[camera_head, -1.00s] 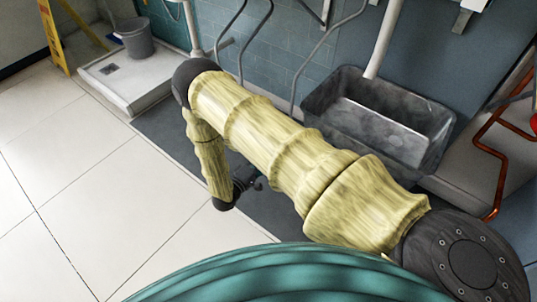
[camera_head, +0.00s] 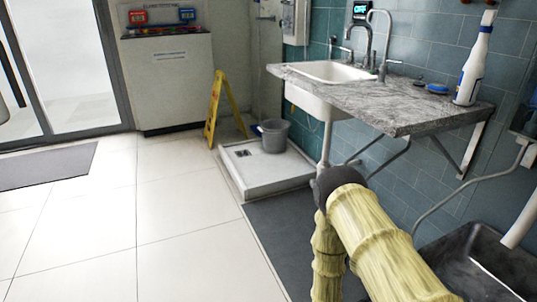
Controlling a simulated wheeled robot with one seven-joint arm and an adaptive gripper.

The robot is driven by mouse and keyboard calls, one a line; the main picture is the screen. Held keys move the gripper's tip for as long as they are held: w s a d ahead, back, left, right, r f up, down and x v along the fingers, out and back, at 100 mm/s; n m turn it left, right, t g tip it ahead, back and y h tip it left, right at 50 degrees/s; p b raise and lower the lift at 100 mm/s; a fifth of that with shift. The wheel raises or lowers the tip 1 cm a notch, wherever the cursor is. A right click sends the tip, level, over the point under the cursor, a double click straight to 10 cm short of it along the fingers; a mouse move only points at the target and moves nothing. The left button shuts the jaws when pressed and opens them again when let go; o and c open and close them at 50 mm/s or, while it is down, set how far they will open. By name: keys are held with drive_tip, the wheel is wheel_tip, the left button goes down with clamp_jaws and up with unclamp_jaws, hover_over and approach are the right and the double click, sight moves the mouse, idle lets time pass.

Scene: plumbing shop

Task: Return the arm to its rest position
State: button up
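My arm, with yellowish ribbed sleeves and dark joints, reaches in from the lower right of the head view. Its dark elbow joint is near the lower middle, and the forearm hangs down from there past the bottom edge. My gripper is out of the picture, so its state and anything in it are hidden.
A stone counter (camera_head: 400,102) with a white sink (camera_head: 335,72) and a white bottle (camera_head: 474,62) juts from the right wall. A dark basin (camera_head: 470,262) is at lower right. A grey bucket (camera_head: 274,137) stands on a white shower tray (camera_head: 262,172), near a yellow sign (camera_head: 214,108).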

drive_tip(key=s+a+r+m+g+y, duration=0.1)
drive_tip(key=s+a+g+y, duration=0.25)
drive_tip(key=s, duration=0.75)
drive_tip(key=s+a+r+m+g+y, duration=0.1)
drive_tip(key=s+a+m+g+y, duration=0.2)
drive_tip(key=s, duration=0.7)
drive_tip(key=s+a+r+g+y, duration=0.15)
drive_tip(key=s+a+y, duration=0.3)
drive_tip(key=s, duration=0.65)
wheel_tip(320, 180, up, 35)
drive_tip(key=p, duration=3.6)
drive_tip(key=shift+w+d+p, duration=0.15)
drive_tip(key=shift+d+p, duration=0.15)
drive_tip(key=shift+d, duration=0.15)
